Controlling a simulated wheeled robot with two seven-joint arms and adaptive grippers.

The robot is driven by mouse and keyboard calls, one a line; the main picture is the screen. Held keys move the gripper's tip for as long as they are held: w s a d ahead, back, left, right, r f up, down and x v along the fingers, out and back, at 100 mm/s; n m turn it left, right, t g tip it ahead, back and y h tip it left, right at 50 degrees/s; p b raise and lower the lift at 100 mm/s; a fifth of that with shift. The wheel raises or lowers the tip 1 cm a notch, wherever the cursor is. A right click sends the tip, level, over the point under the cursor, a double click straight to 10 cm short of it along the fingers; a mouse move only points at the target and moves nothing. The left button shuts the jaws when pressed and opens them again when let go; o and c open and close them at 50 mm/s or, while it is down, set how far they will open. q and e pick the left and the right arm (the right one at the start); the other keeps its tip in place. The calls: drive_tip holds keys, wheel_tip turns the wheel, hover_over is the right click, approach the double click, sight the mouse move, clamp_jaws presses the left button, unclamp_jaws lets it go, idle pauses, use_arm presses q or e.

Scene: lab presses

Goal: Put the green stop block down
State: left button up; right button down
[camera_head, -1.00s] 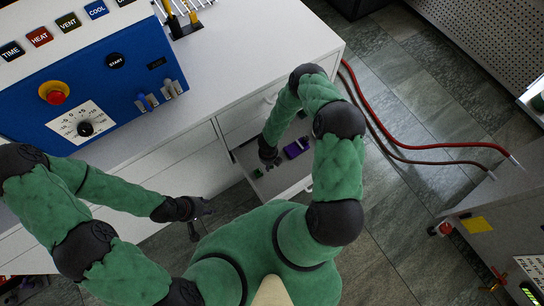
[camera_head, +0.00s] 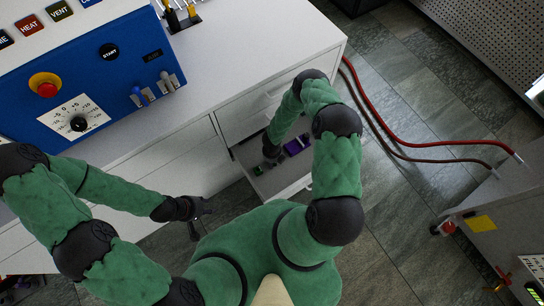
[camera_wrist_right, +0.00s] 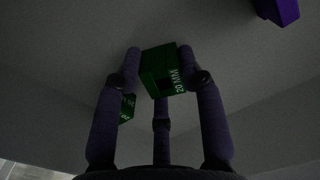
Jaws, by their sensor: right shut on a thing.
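A green stop block (camera_wrist_right: 160,70) with white lettering that looks like "20 MM" sits between the fingers of my right gripper (camera_wrist_right: 162,76) in the wrist view. My right gripper is shut on it. In the head view my right gripper (camera_head: 271,152) reaches down into the open drawer (camera_head: 287,180), and my arm partly hides that area. Whether the held block touches the drawer floor is unclear. A second green block (camera_wrist_right: 127,107) lies beyond the left finger in the wrist view. My left gripper (camera_head: 202,216) is open and empty, in front of the cabinet.
A purple block (camera_head: 297,145) lies in the drawer, right of my right gripper; it also shows in the wrist view (camera_wrist_right: 282,8). Bare drawer floor surrounds the blocks. The blue control panel (camera_head: 90,75) stands on the white cabinet.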

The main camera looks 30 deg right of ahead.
drive_tip(key=c, duration=0.8)
unclamp_jaws()
drive_tip(key=shift+f, duration=0.1)
